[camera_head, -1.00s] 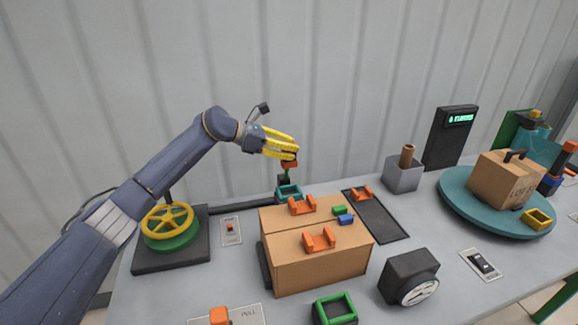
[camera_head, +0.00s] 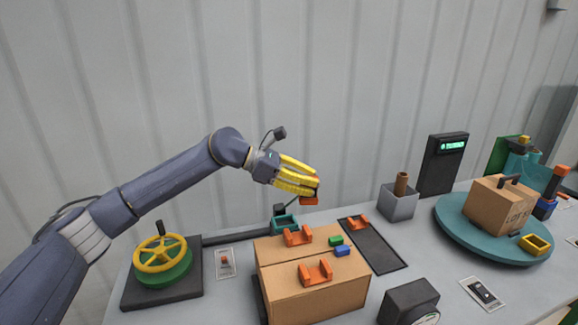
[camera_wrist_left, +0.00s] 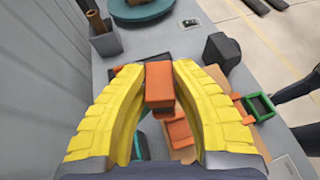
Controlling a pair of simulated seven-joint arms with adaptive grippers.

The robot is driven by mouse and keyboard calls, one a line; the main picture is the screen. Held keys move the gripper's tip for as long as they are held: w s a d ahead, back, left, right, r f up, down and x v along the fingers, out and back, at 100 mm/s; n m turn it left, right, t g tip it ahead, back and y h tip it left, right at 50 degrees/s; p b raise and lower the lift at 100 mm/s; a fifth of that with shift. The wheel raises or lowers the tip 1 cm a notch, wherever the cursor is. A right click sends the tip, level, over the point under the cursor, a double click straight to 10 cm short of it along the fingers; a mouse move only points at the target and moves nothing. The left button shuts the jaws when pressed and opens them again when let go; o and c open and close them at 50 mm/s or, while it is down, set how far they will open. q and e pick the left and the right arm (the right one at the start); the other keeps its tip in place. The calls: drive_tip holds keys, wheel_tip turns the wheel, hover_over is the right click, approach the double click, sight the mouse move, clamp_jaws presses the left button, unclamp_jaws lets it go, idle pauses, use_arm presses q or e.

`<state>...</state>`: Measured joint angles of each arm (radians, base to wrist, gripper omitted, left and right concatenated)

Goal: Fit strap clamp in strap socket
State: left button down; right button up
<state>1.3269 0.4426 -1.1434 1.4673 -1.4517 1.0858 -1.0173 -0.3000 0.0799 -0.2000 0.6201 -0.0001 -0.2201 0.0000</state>
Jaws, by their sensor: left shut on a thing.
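My left gripper (camera_head: 303,183) has yellow fingers shut on an orange block, which looks like the strap clamp (camera_head: 309,201). It holds the block in the air above the back of the cardboard box. In the left wrist view the orange block (camera_wrist_left: 160,85) sits between the fingertips. Two orange U-shaped brackets, possibly the strap sockets, are on the box top: a rear one (camera_head: 298,236) and a front one (camera_head: 315,272). The held block is apart from both. In the left wrist view a bracket (camera_wrist_left: 179,131) shows partly behind the block. My right gripper is out of view.
The cardboard box (camera_head: 320,299) bears small green (camera_head: 336,240) and blue (camera_head: 343,250) blocks. A teal open frame (camera_head: 284,225) is behind it. A yellow handwheel (camera_head: 160,253) stands left. A turntable (camera_head: 470,238) with another box is right. A grey holder (camera_head: 397,205) stands behind.

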use_arm(q)
drive_tip(key=s+d+r+m+g, duration=0.1)
drive_tip(key=s+d, duration=0.3)
drive_tip(key=s, duration=0.6)
drive_tip(key=s+d+m+g, duration=0.1)
drive_tip(key=s+d, duration=0.4)
drive_tip(key=s, duration=0.6)
drive_tip(key=s+a+f+n+t, duration=0.3)
drive_tip(key=s+f+n+t, duration=0.15)
drive_tip(key=s+f, duration=0.5)
drive_tip(key=shift+t, duration=0.25)
drive_tip(key=shift+w+a+f, duration=0.25)
drive_tip(key=shift+w+f, duration=0.25)
drive_tip(key=shift+f, duration=0.85)
drive_tip(key=shift+w+a+f, duration=0.25)
drive_tip(key=shift+w+f, duration=0.25)
drive_tip(key=shift+f, duration=0.8)
drive_tip(key=shift+w+a+f, duration=0.25)
drive_tip(key=shift+w+f, duration=0.25)
drive_tip(key=shift+f, duration=0.85)
drive_tip(key=shift+f, duration=1.55)
drive_tip(key=c, duration=1.1)
unclamp_jaws()
